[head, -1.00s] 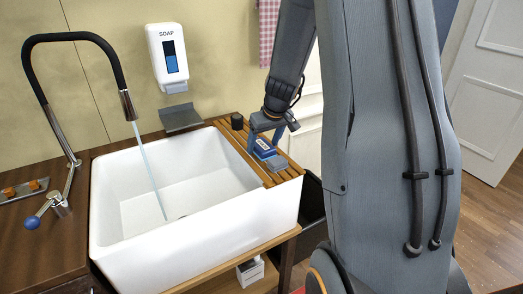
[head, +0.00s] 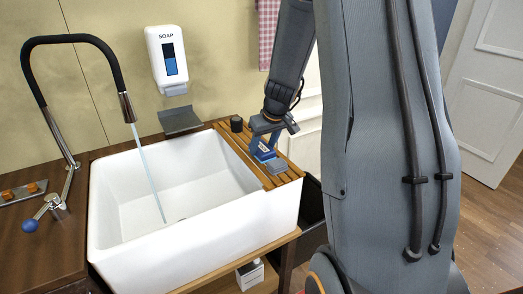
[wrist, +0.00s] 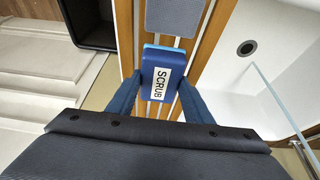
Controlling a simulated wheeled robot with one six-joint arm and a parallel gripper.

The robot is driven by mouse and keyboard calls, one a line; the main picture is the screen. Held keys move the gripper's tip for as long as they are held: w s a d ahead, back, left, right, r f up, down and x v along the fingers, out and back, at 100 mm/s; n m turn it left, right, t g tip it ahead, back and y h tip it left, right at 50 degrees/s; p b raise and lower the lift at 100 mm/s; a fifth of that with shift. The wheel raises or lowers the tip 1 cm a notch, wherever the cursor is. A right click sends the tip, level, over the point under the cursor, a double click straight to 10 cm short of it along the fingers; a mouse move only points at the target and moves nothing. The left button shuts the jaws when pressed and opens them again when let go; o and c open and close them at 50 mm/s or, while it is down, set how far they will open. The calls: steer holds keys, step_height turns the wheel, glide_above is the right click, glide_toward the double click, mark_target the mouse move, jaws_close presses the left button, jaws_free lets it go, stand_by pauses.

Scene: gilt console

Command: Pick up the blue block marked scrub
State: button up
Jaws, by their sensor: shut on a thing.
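The blue block (wrist: 163,72) with a white label reading SCRUB lies between my two fingers in the wrist view, over the slatted wooden board. In the head view the blue block (head: 265,148) is partly hidden by my gripper (head: 265,143). My gripper is shut on the block, with one finger on each side, and it also shows in the wrist view (wrist: 160,95). I cannot tell whether the block still touches the slats.
A grey pad (head: 277,166) lies on the wooden slats (head: 240,143) beside the block. The white sink (head: 180,235) is to the left, with water running from the black tap (head: 128,107). A dark round object (head: 236,123) stands at the back of the slats. A soap dispenser (head: 168,58) hangs on the wall.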

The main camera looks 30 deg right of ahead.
steer(key=shift+r+p, duration=0.2)
steer(key=shift+p, duration=0.1)
steer(key=shift+r, duration=0.15)
step_height(320, 180, up, 28)
steer(key=b, duration=0.5)
